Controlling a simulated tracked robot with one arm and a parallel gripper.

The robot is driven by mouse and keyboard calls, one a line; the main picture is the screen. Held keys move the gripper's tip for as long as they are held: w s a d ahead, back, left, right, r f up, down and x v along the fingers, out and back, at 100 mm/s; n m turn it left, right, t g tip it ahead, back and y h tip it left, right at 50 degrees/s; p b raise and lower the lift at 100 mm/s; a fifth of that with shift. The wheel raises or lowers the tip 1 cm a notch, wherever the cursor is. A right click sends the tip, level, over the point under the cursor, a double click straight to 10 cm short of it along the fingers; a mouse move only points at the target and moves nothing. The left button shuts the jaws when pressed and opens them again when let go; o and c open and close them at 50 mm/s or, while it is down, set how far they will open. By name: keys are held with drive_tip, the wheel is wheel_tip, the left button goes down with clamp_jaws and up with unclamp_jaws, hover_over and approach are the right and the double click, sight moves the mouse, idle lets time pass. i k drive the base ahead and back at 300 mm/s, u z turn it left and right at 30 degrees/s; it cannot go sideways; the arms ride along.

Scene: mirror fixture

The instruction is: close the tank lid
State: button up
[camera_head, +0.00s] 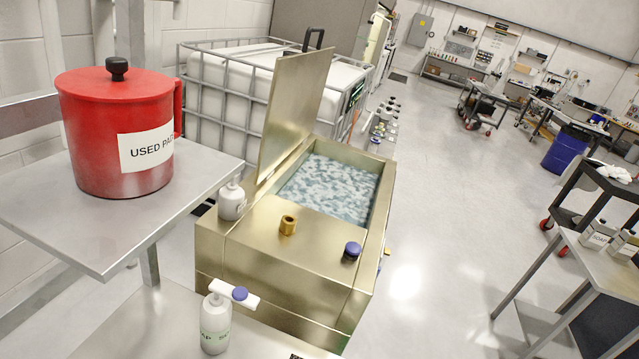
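The brass-coloured tank (290,262) stands in the middle of the view. Its lid (293,105) is open, standing up steeply from the left side of the opening and leaning a little to the right at the top. A black handle (315,37) shows at the lid's top edge. The opening shows a mottled blue and white surface (328,187) inside. A brass fitting (288,224) and a blue-capped knob (352,250) sit on the tank's near top. My gripper does not show in this view.
A red lidded pot (118,130) labelled "USED PA…" stands on a metal shelf (70,235) at left. A soap bottle (215,320) stands below it. A caged white container (225,75) is behind the lid. A cart (585,262) is at right. The floor (450,200) between is clear.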

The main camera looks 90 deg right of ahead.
sight(298, 83)
drive_tip(key=z, duration=2.5)
drive_tip(key=k, duration=0.55)
drive_tip(key=z, duration=0.25)
drive_tip(key=i, duration=0.55)
drive_tip(key=z, duration=0.85)
drive_tip(key=i, duration=1.3)
drive_tip(key=u, duration=0.45)
drive_tip(key=i, duration=1.3)
drive_tip(key=u, duration=0.85)
